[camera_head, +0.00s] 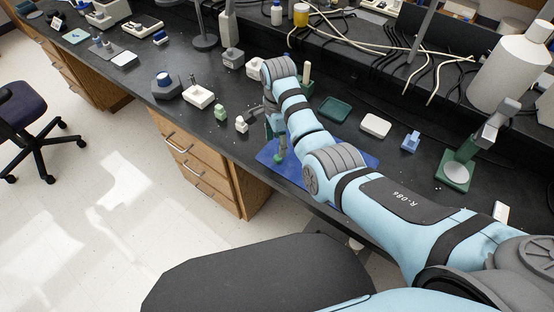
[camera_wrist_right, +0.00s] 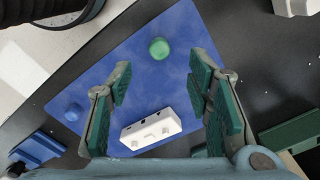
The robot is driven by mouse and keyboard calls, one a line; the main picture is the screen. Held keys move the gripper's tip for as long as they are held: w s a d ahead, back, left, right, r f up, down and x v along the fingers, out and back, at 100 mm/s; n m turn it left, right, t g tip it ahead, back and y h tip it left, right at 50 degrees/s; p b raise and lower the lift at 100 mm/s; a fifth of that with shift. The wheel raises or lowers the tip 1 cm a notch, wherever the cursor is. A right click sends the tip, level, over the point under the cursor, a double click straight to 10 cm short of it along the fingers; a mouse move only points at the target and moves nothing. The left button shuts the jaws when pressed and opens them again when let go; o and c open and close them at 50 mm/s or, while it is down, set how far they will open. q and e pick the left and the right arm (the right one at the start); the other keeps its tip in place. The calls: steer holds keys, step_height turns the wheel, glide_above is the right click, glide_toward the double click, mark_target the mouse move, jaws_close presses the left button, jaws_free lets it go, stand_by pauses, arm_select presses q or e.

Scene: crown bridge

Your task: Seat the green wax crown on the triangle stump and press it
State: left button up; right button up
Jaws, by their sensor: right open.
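A round green piece (camera_wrist_right: 159,48), which looks like the green wax crown, sits on a blue mat (camera_wrist_right: 120,60) in the right wrist view. It also shows near the mat's front edge in the head view (camera_head: 278,157). My right gripper (camera_wrist_right: 160,70) is open and empty above the mat, its fingers spread either side of the green piece in the picture. A white block (camera_wrist_right: 151,134) with dark openings lies on the mat, lower between the fingers. A small round blue piece (camera_wrist_right: 73,112) sits at the mat's left. My left gripper is not in view.
A green tray (camera_head: 335,109), a white tray (camera_head: 376,125) and a blue stand (camera_head: 410,141) are right of my arm. Small white (camera_head: 241,125) and green (camera_head: 221,113) blocks stand left of the gripper. The bench's front edge is close to the mat.

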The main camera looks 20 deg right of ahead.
mark_target(278, 157)
step_height(278, 157, down, 7)
steer(key=shift+r+b, duration=0.1)
steer(key=shift+b, duration=0.65)
steer(key=shift+s+r, duration=0.1)
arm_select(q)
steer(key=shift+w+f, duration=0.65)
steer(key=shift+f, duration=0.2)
arm_select(e)
steer(key=c, duration=1)
